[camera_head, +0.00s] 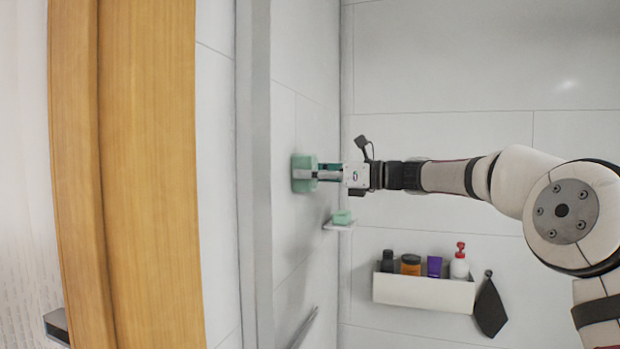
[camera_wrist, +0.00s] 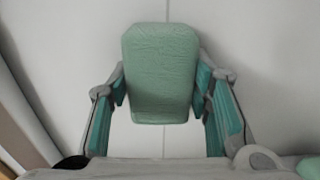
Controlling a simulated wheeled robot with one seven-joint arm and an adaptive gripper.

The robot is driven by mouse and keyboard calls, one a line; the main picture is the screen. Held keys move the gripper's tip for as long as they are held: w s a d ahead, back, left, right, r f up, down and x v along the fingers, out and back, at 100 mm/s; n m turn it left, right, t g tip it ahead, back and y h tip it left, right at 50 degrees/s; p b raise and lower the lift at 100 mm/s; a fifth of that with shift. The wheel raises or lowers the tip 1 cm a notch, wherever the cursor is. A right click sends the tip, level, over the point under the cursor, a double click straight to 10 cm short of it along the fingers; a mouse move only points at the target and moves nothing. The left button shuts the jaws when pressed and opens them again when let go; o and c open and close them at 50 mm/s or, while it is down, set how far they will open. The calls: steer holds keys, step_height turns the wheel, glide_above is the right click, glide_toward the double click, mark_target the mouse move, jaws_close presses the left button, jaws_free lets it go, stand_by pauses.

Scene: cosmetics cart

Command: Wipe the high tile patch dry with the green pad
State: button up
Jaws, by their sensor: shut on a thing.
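The green pad (camera_head: 303,162) is a thick, rounded block at the left tiled wall in the head view. In the wrist view the green pad (camera_wrist: 160,72) fills the upper middle, upright between the fingers. My gripper (camera_head: 311,175) reaches left to the wall and is shut on the pad. In the wrist view my gripper (camera_wrist: 160,95) has its teal-lined fingers against the pad's two sides. The pad's far face is against or very close to the tiles; I cannot tell if it touches. The tile patch is hidden behind the pad, and no wetness shows.
Below my gripper, a small white ledge (camera_head: 338,226) holds a green block (camera_head: 342,216). A white wall shelf (camera_head: 423,292) holds several bottles and jars, with a dark cloth (camera_head: 489,308) hanging beside it. A grey wall edge (camera_head: 256,180) and wooden frame (camera_head: 147,180) stand left.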

steer(key=shift+w+d+f+b, duration=0.15)
steer(key=shift+w+d+b, duration=0.05)
steer(key=shift+w+b, duration=0.65)
steer(key=shift+w+d+b, duration=0.2)
steer(key=shift+w+b, duration=0.6)
steer(key=shift+b, duration=0.1)
steer(key=w+b, duration=0.1)
steer(key=w+d+b, duration=0.1)
steer(key=w+b, duration=0.1)
steer(key=shift+w+d, duration=0.1)
steer(key=shift+w, duration=0.05)
steer(key=p+v, duration=0.2)
steer(key=v, duration=0.4)
steer(key=shift+p, duration=0.3)
